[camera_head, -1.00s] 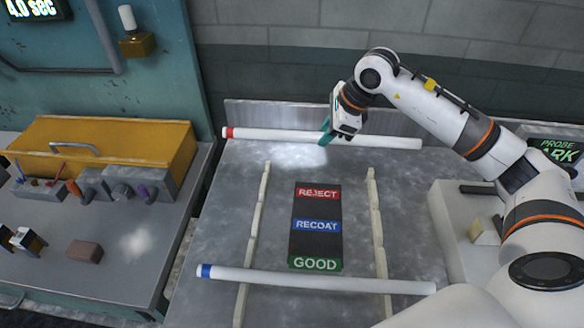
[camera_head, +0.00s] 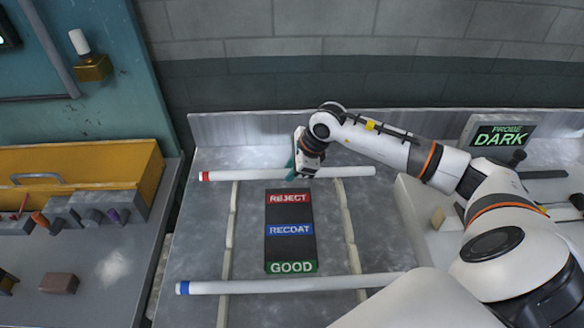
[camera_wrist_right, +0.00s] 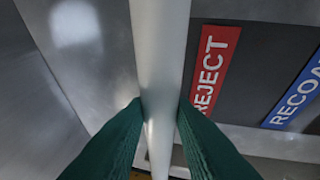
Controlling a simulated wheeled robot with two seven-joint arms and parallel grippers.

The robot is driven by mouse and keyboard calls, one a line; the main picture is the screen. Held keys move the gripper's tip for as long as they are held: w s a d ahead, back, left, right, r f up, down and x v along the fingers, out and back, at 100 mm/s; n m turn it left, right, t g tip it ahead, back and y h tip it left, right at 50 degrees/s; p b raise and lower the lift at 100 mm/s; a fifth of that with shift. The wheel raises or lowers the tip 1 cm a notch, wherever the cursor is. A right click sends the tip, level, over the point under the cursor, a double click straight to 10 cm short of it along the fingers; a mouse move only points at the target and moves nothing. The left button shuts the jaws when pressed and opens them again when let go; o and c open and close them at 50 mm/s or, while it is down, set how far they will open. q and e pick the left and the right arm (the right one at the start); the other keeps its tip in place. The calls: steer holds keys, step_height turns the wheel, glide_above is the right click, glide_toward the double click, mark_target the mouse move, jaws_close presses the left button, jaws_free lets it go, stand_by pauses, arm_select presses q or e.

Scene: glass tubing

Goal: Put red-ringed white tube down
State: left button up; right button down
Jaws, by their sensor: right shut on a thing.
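The red-ringed white tube (camera_head: 245,175) lies crosswise at the far end of the grey table in the head view, its red ring at the left end. My right gripper (camera_head: 291,173) is shut on the tube near its middle. The right wrist view shows the white tube (camera_wrist_right: 158,60) between the two green fingers (camera_wrist_right: 160,125). The tube is beside the far edge of the board's red REJECT label (camera_head: 289,197); I cannot tell whether it touches the rails. My left gripper is not in view.
A blue-ringed white tube (camera_head: 290,285) lies across two pale rails (camera_head: 229,240) at the near end. The board also has RECOAT (camera_head: 289,230) and GOOD (camera_head: 291,267) labels. A low metal wall (camera_head: 240,129) stands behind. A yellow box (camera_head: 100,165) is at left, a PROBE DARK sign (camera_head: 502,136) at right.

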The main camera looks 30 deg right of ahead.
steer(key=shift+f+b, duration=0.6)
steer(key=shift+b, duration=0.1)
steer(key=c, duration=1.2)
jaws_free()
steer(key=shift+r, duration=0.1)
steer(key=shift+c, duration=0.2)
steer(key=shift+r+p, duration=0.65)
steer(key=shift+p, duration=0.2)
steer(key=shift+s+d+r+b, duration=0.1)
steer(key=shift+d+r+b, duration=0.1)
steer(key=shift+r+b, duration=0.1)
steer(key=b+v, duration=0.2)
steer(key=v, duration=0.9)
steer(key=shift+b, duration=0.35)
